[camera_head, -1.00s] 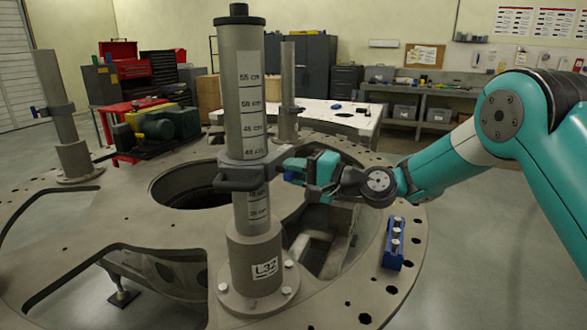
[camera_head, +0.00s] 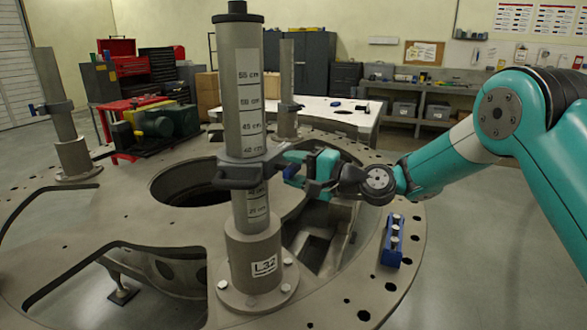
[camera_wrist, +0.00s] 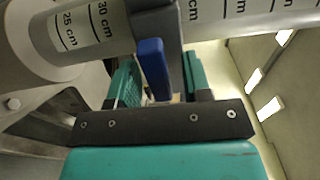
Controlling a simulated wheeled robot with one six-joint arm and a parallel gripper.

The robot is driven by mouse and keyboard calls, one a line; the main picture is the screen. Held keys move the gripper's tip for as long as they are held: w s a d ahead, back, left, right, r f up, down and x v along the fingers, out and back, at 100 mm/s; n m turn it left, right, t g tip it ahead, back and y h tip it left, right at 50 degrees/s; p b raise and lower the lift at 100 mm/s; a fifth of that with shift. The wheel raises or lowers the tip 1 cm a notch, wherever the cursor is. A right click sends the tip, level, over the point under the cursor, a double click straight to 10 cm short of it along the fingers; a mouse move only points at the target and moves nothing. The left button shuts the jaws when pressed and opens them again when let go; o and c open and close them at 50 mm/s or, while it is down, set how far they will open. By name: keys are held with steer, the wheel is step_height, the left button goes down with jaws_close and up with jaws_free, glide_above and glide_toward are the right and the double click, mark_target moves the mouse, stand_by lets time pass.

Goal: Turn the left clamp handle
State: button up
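The grey post (camera_head: 249,110) with printed centimetre marks stands upright in the foreground, in a flanged socket labelled L32. A dark grey clamp (camera_head: 236,174) rings it at about mid-height. The clamp's blue handle (camera_wrist: 153,68) shows in the wrist view, pointing toward the camera. My gripper (camera_head: 290,169) is at the right side of the clamp; it also shows in the wrist view (camera_wrist: 160,80). Its teal fingers stand apart, one on each side of the blue handle, with gaps visible. In the head view the handle is mostly hidden by the fingers.
The turret plate (camera_head: 110,220) has large openings around the post. A blue holder (camera_head: 392,242) with several pale pieces sits on its right rim. Two more posts with clamps stand at the far left (camera_head: 55,100) and at the back (camera_head: 287,90).

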steer(key=b+v, duration=0.7)
steer(key=v, duration=1)
steer(key=shift+d, duration=0.2)
